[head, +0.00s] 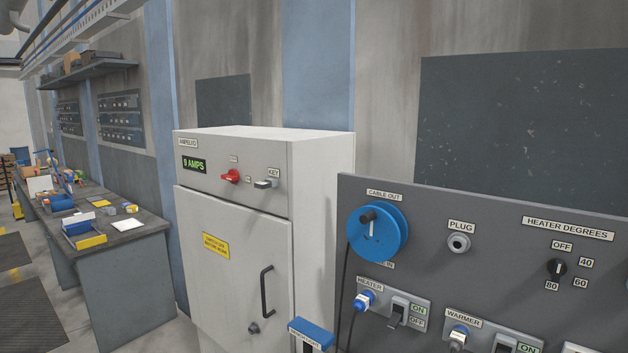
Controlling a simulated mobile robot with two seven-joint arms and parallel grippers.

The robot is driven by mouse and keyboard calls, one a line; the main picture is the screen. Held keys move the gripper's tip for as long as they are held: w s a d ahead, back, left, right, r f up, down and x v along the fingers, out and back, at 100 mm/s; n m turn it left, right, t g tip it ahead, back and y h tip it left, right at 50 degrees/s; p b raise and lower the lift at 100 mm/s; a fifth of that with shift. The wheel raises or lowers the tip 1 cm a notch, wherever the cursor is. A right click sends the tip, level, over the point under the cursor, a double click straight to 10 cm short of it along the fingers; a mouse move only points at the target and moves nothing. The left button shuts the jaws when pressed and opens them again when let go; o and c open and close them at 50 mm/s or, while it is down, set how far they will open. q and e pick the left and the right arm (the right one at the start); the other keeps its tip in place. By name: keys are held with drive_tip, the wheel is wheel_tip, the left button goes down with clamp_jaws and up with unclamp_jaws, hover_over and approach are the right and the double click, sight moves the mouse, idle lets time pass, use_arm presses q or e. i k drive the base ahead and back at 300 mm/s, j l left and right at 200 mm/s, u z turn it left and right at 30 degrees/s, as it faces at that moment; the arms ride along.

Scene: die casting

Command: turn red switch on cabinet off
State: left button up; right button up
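The red switch (230,176) is a small rotary knob on the upper front panel of a white cabinet (245,240). Its grip looks roughly sideways. Small labels sit above it and to its right, too small to read surely. A display (194,165) to its left shows green text that looks like "0 AMPS". A grey key switch (266,183) under a KEY label is to its right. Neither of my grippers shows in the head view.
The cabinet door is closed, with a black handle (267,291). A grey control panel (480,270) with a blue cable reel (377,232) stands close on the right, partly in front of the cabinet. A workbench (110,245) with several items is at left.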

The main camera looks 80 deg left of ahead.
sight(233, 175)
drive_tip(key=u, duration=3.05)
drive_tip(key=i+j, duration=0.85)
drive_tip(key=j, duration=0.25)
